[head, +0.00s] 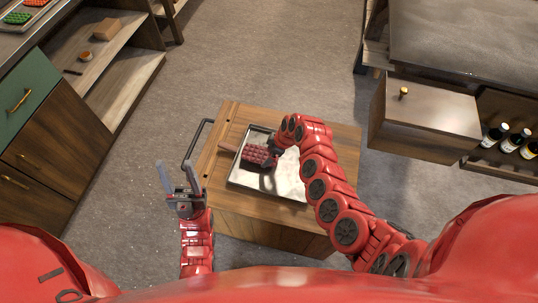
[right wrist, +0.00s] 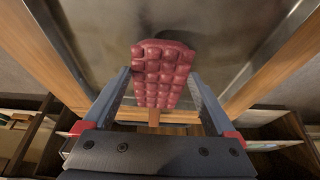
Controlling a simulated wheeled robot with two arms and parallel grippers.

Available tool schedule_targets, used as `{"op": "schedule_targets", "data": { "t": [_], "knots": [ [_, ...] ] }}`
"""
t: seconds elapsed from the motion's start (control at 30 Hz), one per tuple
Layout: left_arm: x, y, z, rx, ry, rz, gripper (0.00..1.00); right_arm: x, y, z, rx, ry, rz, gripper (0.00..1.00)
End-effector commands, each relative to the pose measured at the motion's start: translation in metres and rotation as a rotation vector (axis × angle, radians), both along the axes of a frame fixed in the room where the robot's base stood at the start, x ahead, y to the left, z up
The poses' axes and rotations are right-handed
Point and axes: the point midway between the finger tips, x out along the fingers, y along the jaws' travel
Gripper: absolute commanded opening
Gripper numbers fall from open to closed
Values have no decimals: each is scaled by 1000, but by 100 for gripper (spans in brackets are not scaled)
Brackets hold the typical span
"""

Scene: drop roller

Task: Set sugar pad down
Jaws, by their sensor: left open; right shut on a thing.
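The sugar pad (head: 256,155) is a dark red, bumpy block with a wooden handle, at the left part of a metal tray (head: 240,180). The right wrist view shows the pad (right wrist: 165,62) between the fingers of my right gripper (right wrist: 160,85), which is shut on it. In the head view the right gripper (head: 272,152) is partly hidden by its own arm. I cannot tell whether the pad touches the tray. My left gripper (head: 177,175) is open and empty, beside the cart's left side.
The tray lies on a wooden cart (head: 338,140) with a dark handle bar (head: 192,145) on its left. The tray's right part is largely clear. Cabinets and shelves stand at the left. A drawer unit (head: 425,112) and several bottles (head: 512,142) are at the right.

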Motion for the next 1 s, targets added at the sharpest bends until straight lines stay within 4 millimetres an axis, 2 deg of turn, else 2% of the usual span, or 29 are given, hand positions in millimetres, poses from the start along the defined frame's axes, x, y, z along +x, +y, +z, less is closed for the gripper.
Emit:
{"op": "schedule_targets", "data": {
  "t": [0.17,0.53,0.57,0.6,0.83,1.0],
  "knots": [
    [0,0,-2,0,0,0,50,-1,1,-15,1,1,2,23],
    [0,0,-4,0,0,0,50,0,1,-19,1,-1,0,23],
    [0,0,-4,0,0,0,50,0,0,-19,0,-2,-1,93],
    [0,0,-3,0,0,0,50,0,0,-18,0,-2,-1,100],
    [0,0,-3,0,0,0,50,0,0,-18,1,-1,0,100],
    [0,0,0,0,0,0,50,0,0,-10,1,-2,1,100]
  ]
}}
